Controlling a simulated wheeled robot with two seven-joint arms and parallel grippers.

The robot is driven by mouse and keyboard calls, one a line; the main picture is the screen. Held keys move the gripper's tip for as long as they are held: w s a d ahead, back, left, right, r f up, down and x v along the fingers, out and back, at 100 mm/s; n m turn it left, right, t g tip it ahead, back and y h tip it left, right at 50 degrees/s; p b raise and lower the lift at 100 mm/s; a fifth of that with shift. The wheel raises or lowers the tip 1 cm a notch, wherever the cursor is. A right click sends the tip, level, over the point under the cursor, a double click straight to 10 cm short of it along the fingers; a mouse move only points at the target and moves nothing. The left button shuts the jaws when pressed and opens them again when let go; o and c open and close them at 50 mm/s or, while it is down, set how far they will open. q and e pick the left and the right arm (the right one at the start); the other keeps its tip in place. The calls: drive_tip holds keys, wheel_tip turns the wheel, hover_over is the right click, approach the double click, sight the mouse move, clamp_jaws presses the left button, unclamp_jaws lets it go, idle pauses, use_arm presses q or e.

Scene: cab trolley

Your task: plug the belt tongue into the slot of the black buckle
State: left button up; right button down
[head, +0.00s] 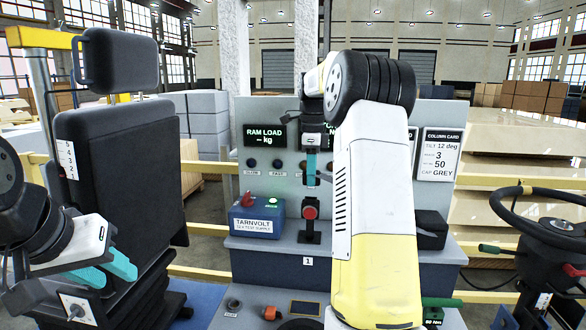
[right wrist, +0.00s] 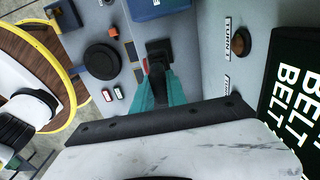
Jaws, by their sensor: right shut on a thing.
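The black buckle (head: 310,201) with a red button stands upright on a dark post on the grey bench. My right gripper (head: 312,176) points down just above it, with a small gap in the head view. It is shut on a dark piece, the belt tongue (right wrist: 157,80), which shows between the teal fingers in the right wrist view. The tongue's tip and the buckle's slot cannot be made out. My left gripper (head: 108,272) is at the lower left, in front of the seat, with its teal fingers apart and empty.
A black seat (head: 115,150) stands at the left. A blue supply box (head: 256,222) with a red switch sits left of the buckle. A black block (head: 431,230) is to the right. A steering wheel (head: 545,212) stands at the far right.

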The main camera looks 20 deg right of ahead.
drive_tip(key=shift+f, duration=1.45)
drive_tip(key=shift+f, duration=0.5)
idle(1.1)
drive_tip(key=c, duration=1.3)
unclamp_jaws()
drive_tip(key=shift+o, duration=0.2)
wheel_tip(320, 180, up, 8)
drive_tip(key=shift+f, duration=0.1)
drive_tip(key=o, duration=1.3)
drive_tip(key=shift+c, duration=0.2)
